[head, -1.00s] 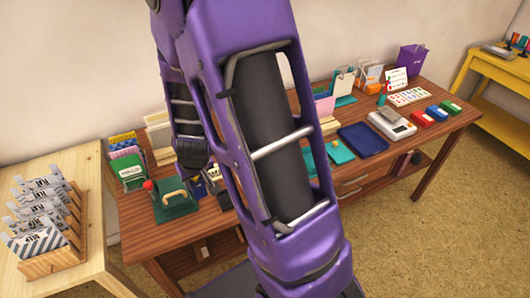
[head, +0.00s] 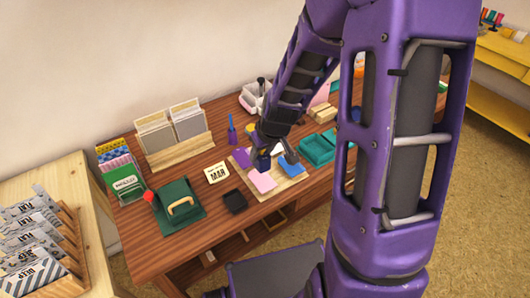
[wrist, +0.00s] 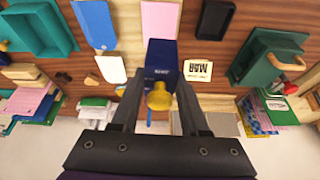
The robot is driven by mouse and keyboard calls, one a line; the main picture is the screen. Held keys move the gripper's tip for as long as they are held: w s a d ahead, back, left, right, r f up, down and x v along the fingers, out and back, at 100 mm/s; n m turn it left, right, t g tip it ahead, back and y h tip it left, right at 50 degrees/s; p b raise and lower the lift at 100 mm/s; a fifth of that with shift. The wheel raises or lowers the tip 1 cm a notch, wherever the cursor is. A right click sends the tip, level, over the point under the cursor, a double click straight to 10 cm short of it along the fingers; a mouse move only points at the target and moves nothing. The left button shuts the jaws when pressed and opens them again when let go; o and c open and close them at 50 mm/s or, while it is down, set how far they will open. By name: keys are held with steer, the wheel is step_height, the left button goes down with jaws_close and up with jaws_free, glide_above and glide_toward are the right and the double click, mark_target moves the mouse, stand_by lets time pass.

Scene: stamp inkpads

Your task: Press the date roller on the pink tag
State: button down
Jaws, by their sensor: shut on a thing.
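The date roller (head: 263,163) is a navy block; in the wrist view its navy body (wrist: 163,56) has a yellow knob. My gripper (head: 265,143) is shut on it, with the fingers on both sides of the knob in the wrist view (wrist: 158,95). The pink tag (head: 263,182) lies flat on a light wooden board (head: 286,192). The roller is close behind the pink tag in the head view. In the wrist view it overlaps the near end of the pink tag (wrist: 161,18). I cannot tell whether its underside touches anything.
A black pad (head: 234,201), a MAR card (head: 216,172) and a green press (head: 178,207) stand left. Teal trays (head: 317,149) lie right.

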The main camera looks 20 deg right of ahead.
mark_target(262, 169)
steer(key=shift+w+d+n, duration=0.2)
steer(key=shift+n, duration=0.2)
steer(key=shift+f+b, duration=2.4)
steer(key=shift+f, duration=0.45)
steer(key=shift+s+f+b, duration=0.1)
steer(key=shift+f+b, duration=0.45)
steer(key=shift+f, duration=0.05)
steer(key=shift+r+p, duration=2.75)
steer(key=shift+r, duration=0.85)
steer(key=shift+a, duration=0.1)
